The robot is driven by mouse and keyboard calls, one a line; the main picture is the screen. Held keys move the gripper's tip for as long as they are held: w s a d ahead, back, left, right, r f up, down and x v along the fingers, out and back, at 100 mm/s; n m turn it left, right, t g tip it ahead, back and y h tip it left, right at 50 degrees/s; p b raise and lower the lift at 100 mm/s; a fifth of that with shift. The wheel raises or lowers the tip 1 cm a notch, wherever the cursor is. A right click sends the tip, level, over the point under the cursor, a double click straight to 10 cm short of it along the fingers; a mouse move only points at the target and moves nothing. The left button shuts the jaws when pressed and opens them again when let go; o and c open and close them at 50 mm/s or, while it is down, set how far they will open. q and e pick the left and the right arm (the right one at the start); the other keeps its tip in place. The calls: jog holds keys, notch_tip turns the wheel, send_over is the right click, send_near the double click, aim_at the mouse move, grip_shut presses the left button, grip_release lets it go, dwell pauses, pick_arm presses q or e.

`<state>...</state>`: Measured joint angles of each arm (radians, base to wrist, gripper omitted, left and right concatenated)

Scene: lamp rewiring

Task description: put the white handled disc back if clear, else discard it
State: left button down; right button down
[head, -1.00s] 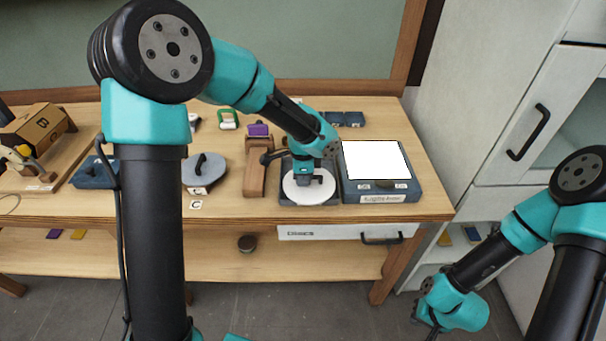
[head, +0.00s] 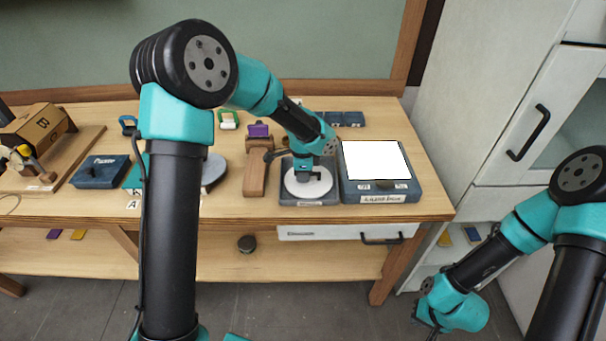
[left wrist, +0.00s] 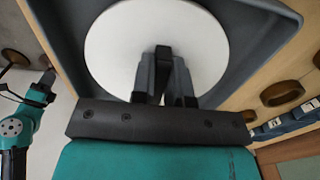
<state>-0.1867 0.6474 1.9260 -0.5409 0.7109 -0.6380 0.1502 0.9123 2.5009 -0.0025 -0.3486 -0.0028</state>
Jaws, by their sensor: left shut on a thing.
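The white handled disc (head: 314,188) is a flat round plate over a dark grey-blue square tray (head: 292,201) near the table's front edge. In the left wrist view the disc (left wrist: 110,50) shows inside the walls of the tray (left wrist: 262,50). My left gripper (head: 305,174) is above the disc, shut on its dark handle; the fingers (left wrist: 163,82) also show in the left wrist view. They hide most of the handle. I cannot tell whether the disc touches the tray floor. My right gripper (head: 434,318) hangs low at the right, away from the table; its jaws are too small to read.
A lit white panel (head: 375,160) in a blue box (head: 422,199) stands right beside the tray. A wooden block stand (head: 254,180) is close on its left. A grey disc (head: 213,168) is partly behind my left arm. A blue box (head: 98,172) lies further left.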

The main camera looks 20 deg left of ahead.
pick_arm(q)
jog(key=shift+f, duration=0.2)
jog(key=c, duration=1.1)
grip_release()
jog(key=shift+r, duration=0.15)
notch_tip(320, 180, up, 12)
